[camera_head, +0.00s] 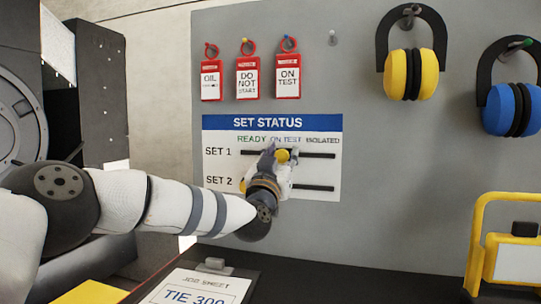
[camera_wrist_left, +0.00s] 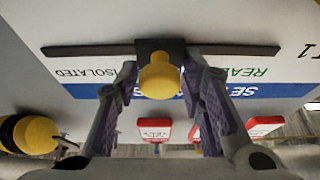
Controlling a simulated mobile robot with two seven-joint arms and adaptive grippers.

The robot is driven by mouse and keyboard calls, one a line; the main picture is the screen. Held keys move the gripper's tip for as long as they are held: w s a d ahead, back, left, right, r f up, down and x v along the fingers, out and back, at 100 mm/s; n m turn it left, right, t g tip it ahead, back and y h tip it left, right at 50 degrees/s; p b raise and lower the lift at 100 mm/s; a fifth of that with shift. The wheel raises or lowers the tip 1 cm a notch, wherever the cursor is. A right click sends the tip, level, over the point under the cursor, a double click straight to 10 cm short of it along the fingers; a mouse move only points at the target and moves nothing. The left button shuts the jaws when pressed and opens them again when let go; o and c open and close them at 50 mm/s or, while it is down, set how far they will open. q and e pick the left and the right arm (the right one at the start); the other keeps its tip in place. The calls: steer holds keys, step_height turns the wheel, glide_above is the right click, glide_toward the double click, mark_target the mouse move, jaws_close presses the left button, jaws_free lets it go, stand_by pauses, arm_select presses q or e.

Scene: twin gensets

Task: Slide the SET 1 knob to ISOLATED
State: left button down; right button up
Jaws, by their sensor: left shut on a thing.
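The SET STATUS board (camera_head: 222,138) has READY, ON TEST and ISOLATED printed above two dark slots. The yellow SET 1 knob (camera_head: 282,155) is at about the middle of its slot, below ON TEST; it also shows in the left wrist view (camera_wrist_left: 160,78) on a dark block. My left gripper (camera_head: 281,161) is shut on the SET 1 knob, with one finger on each side of it in the left wrist view (camera_wrist_left: 161,66). The SET 2 knob (camera_head: 243,186) shows at the left of its slot, partly hidden by my gripper. My right gripper is out of view.
Red tags, one reading DO NOT START (camera_head: 247,80), hang above the board. Yellow ear defenders (camera_head: 427,72) and blue ear defenders (camera_head: 498,108) hang at the right. A job sheet (camera_head: 192,288) lies below, and a yellow-framed item (camera_head: 478,235) stands lower right.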

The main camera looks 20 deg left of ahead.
arm_select(q)
steer(key=c, duration=1.3)
jaws_free()
steer(key=v, duration=1.2)
steer(key=shift+f, duration=0.1)
